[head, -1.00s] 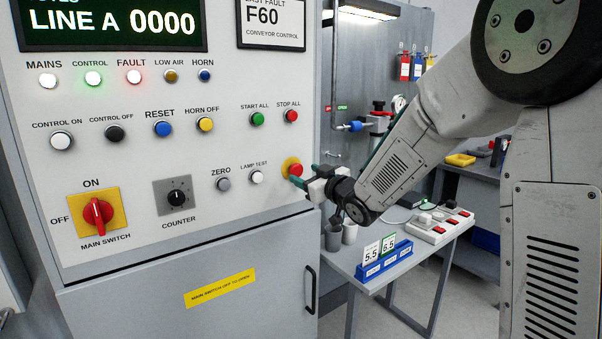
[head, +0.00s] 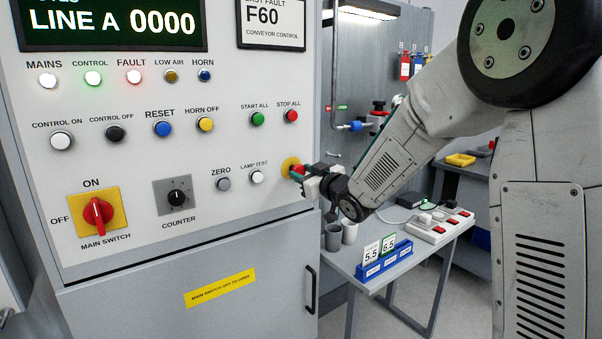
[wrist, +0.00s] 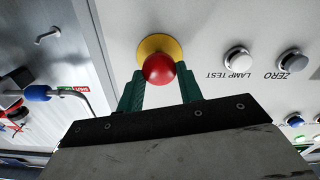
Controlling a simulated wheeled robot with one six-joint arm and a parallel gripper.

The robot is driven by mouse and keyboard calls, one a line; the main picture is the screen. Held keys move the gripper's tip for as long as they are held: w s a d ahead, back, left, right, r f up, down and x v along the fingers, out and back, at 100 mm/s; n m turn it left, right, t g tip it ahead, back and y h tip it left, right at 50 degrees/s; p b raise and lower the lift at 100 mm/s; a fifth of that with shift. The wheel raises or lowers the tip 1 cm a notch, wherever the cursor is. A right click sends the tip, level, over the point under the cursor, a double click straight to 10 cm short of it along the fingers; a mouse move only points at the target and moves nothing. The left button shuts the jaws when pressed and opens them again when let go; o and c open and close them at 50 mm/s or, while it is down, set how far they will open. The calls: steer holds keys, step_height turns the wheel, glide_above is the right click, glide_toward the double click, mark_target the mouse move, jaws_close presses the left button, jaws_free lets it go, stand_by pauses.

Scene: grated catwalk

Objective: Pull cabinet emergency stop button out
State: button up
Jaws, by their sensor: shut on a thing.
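The emergency stop button is a red mushroom head on a yellow round plate at the right side of the cabinet's front panel. In the wrist view its red head (wrist: 159,69) sits between the green fingers of my gripper (wrist: 163,80), in front of the yellow plate (wrist: 156,46). My gripper is shut on the button. In the head view my gripper (head: 298,172) reaches the button from the right and covers most of the red head. The yellow plate (head: 288,163) shows just behind the fingers. The cabinet panel (head: 240,140) is light grey.
The lamp test button (head: 256,177) and zero button (head: 223,184) are close to the left. The red stop all button (head: 291,116) is above. A side table (head: 400,290) with cups, a blue card holder and a switch box stands below my arm.

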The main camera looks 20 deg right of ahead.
steer(key=shift+s, duration=0.1)
steer(key=o, duration=1)
steer(key=shift+s+d, duration=0.1)
steer(key=shift+s, duration=0.05)
steer(key=v, duration=0.7)
steer(key=shift+s, duration=0.3)
steer(key=shift+d, duration=0.1)
